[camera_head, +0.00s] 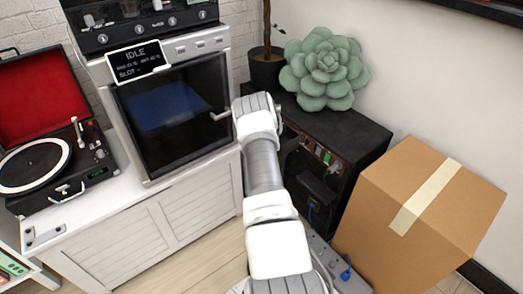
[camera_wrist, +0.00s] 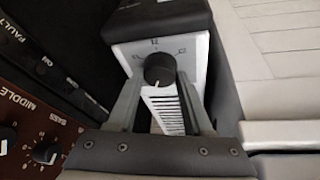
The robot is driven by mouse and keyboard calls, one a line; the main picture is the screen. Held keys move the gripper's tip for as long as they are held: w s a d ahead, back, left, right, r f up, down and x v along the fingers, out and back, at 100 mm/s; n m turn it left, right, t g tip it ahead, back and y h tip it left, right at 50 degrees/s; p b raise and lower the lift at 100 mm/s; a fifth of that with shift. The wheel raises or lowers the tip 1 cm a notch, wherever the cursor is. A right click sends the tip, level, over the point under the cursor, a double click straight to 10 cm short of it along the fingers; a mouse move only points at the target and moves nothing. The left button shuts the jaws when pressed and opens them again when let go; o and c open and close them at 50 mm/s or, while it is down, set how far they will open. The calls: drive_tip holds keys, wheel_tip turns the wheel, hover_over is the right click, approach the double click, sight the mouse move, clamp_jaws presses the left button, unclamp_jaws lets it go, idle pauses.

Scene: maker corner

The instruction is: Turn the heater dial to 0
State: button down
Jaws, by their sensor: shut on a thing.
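The heater (camera_wrist: 199,49) is a white box with a black top and a slatted grille, seen in the wrist view. Its round black dial (camera_wrist: 160,69) sits on the front below a printed scale with a mark like 12 at the top. The dial's pointer is too dark to read. My gripper (camera_wrist: 162,80) has one finger on each side of the dial and is shut on it. In the head view my arm reaches toward the dark cabinet, and the heater and my fingers are hidden there.
A panel with several knobs (camera_wrist: 45,153) is close on the left in the wrist view. In the head view a dark cabinet (camera_head: 358,133) carries a green succulent cushion (camera_head: 325,70). A cardboard box (camera_head: 455,205) stands right, an oven (camera_head: 175,110) left.

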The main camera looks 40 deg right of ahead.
drive_tip(key=shift+n, duration=0.6)
drive_tip(key=shift+c, duration=1.6)
unclamp_jaws()
drive_tip(key=p+v, duration=0.6)
drive_tip(key=v, duration=1.1)
drive_tip(key=shift+s+d+r, duration=0.2)
drive_tip(key=shift+d, duration=0.1)
